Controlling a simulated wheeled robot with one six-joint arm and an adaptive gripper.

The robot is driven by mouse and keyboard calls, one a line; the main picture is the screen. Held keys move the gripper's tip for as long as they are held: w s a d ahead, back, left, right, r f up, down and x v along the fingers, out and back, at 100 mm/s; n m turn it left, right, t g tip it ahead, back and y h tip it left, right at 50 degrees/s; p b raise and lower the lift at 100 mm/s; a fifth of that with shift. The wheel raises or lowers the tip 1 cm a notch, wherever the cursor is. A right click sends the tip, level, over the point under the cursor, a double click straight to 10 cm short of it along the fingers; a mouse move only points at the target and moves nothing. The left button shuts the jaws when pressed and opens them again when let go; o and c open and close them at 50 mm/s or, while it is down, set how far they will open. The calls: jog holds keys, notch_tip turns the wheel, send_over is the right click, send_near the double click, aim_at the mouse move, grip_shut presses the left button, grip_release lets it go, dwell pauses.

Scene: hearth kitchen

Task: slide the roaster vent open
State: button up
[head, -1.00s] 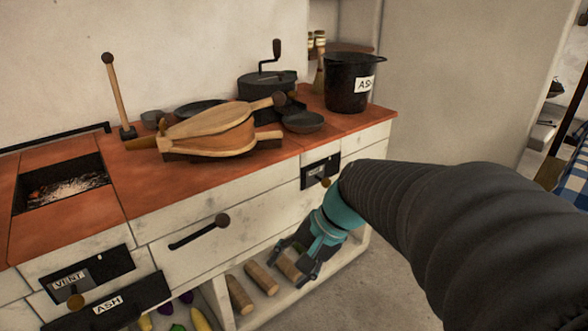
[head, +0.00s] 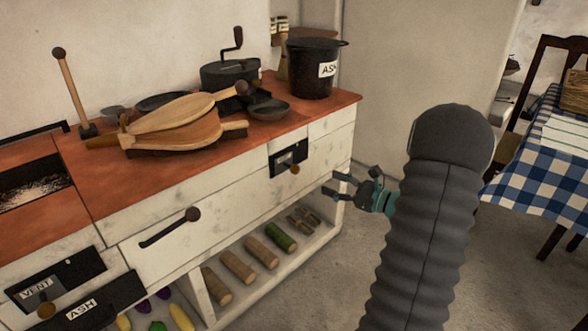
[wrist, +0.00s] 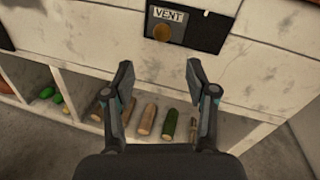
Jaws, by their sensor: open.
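The right-hand vent (head: 288,158), below the crank-topped roaster (head: 230,75), is a black plate on the white cabinet front with a round brass knob (head: 294,169). In the wrist view this vent (wrist: 205,32) is at the top, its labelled slider and knob (wrist: 162,33) at the plate's left end, with dark plate to the right. My gripper (head: 337,185) is open and empty, in front of the cabinet, right of and lower than the knob in the head view. In the wrist view the open fingers (wrist: 159,72) lie below the knob, apart from it.
A second vent (head: 38,289) and an ash drawer (head: 85,308) are at lower left. A handled drawer (head: 175,230) lies between. Logs (head: 236,266) fill the shelf below. Bellows (head: 175,125) and an ash pot (head: 311,70) stand on top. A table (head: 545,150) is at right.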

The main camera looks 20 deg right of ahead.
aim_at(294, 169)
jog(key=x, duration=0.6)
jog(key=p+x, duration=0.1)
jog(key=x, duration=0.6)
jog(key=shift+w, duration=0.4)
grip_shut()
